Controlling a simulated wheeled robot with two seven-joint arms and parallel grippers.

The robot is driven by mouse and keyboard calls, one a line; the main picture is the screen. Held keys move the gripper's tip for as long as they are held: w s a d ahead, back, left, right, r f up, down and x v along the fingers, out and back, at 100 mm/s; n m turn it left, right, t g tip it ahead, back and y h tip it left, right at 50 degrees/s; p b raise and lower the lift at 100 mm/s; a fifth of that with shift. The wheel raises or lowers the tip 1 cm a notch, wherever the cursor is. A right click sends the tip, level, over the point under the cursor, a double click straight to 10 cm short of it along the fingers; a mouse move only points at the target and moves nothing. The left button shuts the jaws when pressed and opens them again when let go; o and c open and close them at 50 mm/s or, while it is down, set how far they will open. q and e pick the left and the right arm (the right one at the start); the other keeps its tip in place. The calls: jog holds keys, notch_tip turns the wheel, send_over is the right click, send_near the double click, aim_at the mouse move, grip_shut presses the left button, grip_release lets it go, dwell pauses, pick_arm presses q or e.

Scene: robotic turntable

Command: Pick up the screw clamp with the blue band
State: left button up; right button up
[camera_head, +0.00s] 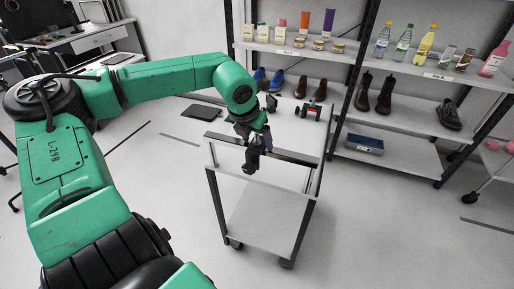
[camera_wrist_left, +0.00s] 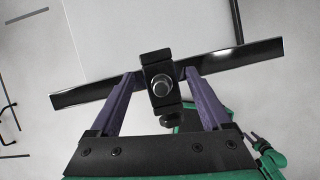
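My left gripper (camera_head: 254,158) is over the near part of the white cart. In the left wrist view its two purple fingers (camera_wrist_left: 160,85) close in on both sides of a screw clamp (camera_wrist_left: 155,68). The clamp has a black block with a round screw and a long dark bar (camera_wrist_left: 232,57) stretching out past both fingers. The bar (camera_head: 297,157) also shows in the head view, seemingly above the cart top. I see no blue band on the part in view. Another small black and red tool (camera_head: 309,108) lies at the far end of the cart. My right gripper is out of view.
The white cart (camera_head: 262,220) has a lower shelf and wheels. Behind it, shelves (camera_head: 405,80) hold bottles, jars, shoes and a blue box (camera_head: 364,144). A desk (camera_head: 95,38) stands at the back left. The floor right of the cart is clear.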

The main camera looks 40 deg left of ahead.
pick_arm(q)
grip_shut()
jog(key=shift+r, duration=0.15)
